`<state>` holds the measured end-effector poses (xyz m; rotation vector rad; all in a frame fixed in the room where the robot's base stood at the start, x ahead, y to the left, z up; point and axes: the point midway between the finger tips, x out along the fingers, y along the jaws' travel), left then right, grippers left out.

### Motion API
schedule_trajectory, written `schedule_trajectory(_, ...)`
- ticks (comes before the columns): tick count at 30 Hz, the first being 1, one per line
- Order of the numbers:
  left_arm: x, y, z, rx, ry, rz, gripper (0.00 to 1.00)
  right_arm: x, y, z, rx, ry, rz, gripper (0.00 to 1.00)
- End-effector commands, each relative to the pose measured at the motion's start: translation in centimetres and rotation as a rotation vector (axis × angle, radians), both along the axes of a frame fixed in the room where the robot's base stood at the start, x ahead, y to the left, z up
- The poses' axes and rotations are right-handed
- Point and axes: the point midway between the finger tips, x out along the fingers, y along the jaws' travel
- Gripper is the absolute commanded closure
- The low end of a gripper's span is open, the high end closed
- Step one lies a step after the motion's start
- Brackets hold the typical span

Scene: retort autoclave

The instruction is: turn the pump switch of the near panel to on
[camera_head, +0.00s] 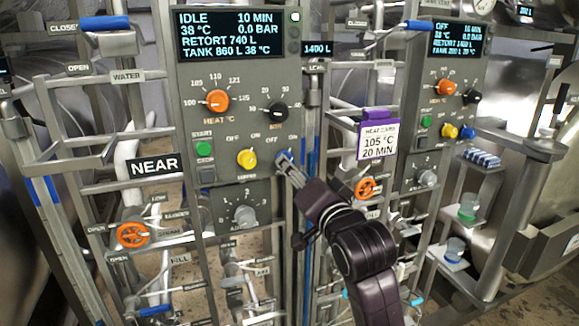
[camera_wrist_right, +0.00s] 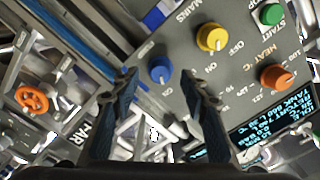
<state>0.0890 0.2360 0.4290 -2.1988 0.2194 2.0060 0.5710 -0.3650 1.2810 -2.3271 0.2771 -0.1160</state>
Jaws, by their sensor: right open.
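The near panel (camera_head: 235,85) is the grey box beside the NEAR sign. Its blue switch (camera_head: 282,156) is at the lower right, mostly hidden behind my right gripper (camera_head: 287,165) in the head view. In the right wrist view the blue switch (camera_wrist_right: 161,68) shows between the two fingertips of my open right gripper (camera_wrist_right: 159,78), with a gap on each side. An ON label is beside it; which way its pointer is set I cannot tell. The yellow switch (camera_head: 246,159) to its left is labelled MAINS in the wrist view. My left gripper is out of view.
The near display (camera_head: 231,33) reads IDLE. An orange heat knob (camera_head: 215,101), a black knob (camera_head: 277,112) and a green start button (camera_head: 204,149) are on the same panel. A second panel (camera_head: 440,100) with similar controls stands at the right. Pipes and rails surround the panels.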

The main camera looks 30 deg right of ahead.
Motion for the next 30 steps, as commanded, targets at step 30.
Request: schedule_trajectory(30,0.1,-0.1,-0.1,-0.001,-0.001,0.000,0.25,-0.2,0.6,-4.1,-0.024,0.085,0.014,0.59)
